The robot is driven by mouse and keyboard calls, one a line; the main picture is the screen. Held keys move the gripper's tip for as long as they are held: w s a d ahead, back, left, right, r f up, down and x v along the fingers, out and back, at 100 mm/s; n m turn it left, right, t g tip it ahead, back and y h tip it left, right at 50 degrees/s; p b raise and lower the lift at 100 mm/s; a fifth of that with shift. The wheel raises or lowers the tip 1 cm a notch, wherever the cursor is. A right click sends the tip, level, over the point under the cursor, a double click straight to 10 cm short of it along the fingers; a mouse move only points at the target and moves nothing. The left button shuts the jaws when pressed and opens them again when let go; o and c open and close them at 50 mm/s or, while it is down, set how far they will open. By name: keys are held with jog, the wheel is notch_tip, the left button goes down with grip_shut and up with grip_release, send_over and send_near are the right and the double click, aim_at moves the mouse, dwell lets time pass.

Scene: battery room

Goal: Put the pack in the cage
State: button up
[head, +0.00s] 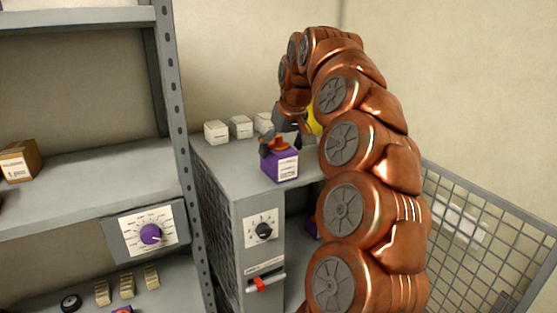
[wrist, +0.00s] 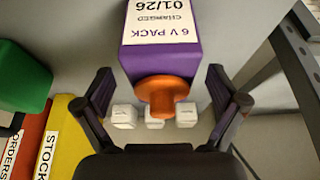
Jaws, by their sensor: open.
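The purple pack (head: 280,167) has a white label and an orange knob on top. It stands on the top of the grey cage cabinet (head: 215,152), near its front edge. In the wrist view the pack (wrist: 194,58) shows its label "6 V PACK" and the orange knob (wrist: 163,95). My gripper (wrist: 158,88) is open, with one dark finger on each side of the knob and visible gaps to both. In the head view my gripper (head: 287,135) is at the pack's top, partly hidden. The cage's mesh door (head: 490,225) stands open at the right; my arm hides much of the opening.
Several small white blocks (head: 216,132) stand behind the pack. A yellow binder (wrist: 62,130) and a green object (wrist: 22,75) are near the gripper. A shelf post (head: 180,120) rises at the left.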

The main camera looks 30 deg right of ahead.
jog(key=shift+p+x, duration=0.45)
jog(key=shift+x, duration=1.3)
jog(key=shift+s+a, duration=0.1)
grip_shut()
